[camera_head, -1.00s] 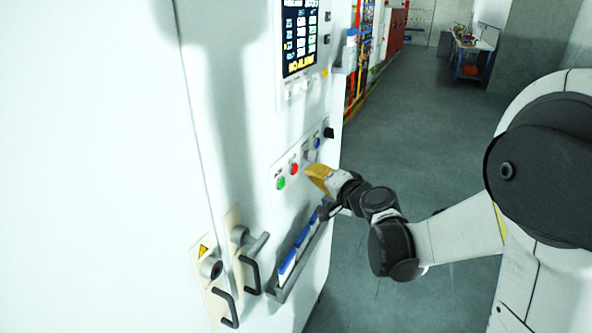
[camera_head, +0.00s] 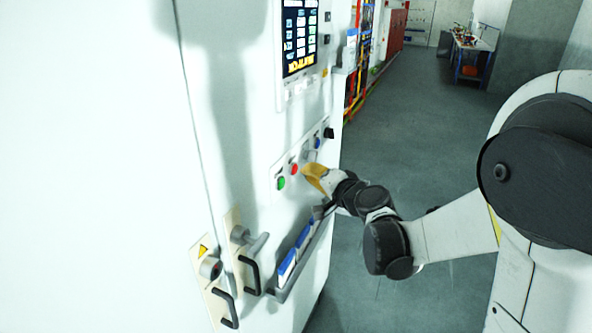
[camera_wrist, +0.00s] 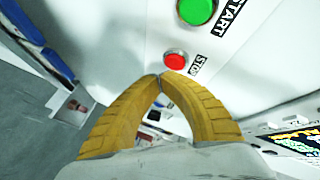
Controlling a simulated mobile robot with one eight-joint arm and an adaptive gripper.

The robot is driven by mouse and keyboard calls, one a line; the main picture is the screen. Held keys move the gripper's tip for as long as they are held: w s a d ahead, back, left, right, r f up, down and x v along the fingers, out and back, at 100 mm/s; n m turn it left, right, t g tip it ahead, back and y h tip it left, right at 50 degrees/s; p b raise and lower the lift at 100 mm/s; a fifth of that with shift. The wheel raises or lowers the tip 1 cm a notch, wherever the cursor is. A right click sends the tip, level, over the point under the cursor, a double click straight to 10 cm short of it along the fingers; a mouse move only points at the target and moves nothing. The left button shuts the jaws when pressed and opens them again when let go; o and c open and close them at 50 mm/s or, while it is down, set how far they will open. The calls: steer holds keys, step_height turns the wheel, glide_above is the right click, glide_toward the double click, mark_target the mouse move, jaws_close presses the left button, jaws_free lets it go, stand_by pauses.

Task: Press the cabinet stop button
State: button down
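The red stop button (camera_head: 294,169) sits on the button strip of the white cabinet (camera_head: 150,180). It also shows in the wrist view (camera_wrist: 175,60), beside a label reading STOP, just beyond my fingertips. The green start button (camera_head: 281,183) is next to it, with a START label in the wrist view. My gripper (camera_head: 306,174) has yellow fingers; in the wrist view their tips (camera_wrist: 159,77) meet, with nothing between them. In the head view the fingers are close to the strip, just right of the red button. I cannot see contact with it.
A blue button (camera_head: 317,143) and a black knob (camera_head: 329,133) are farther along the strip. A tray with blue-edged papers (camera_head: 296,254) juts out below my gripper. Door handles (camera_head: 250,262) stick out at lower left. A screen (camera_head: 299,38) is above.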

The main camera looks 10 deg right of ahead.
stand_by(0.7)
steer(key=shift+w+a, duration=0.25)
steer(key=shift+a, duration=0.1)
steer(key=shift+w+a, duration=0.3)
steer(key=shift+a, duration=0.1)
stand_by(0.9)
steer(key=shift+d, duration=0.1)
steer(key=shift+s+d+b, duration=0.3)
steer(key=shift+s+d, duration=0.25)
steer(key=shift+d, duration=0.05)
steer(key=s+d, duration=0.1)
steer(key=d, duration=0.1)
steer(key=s+d, duration=0.2)
stand_by(0.5)
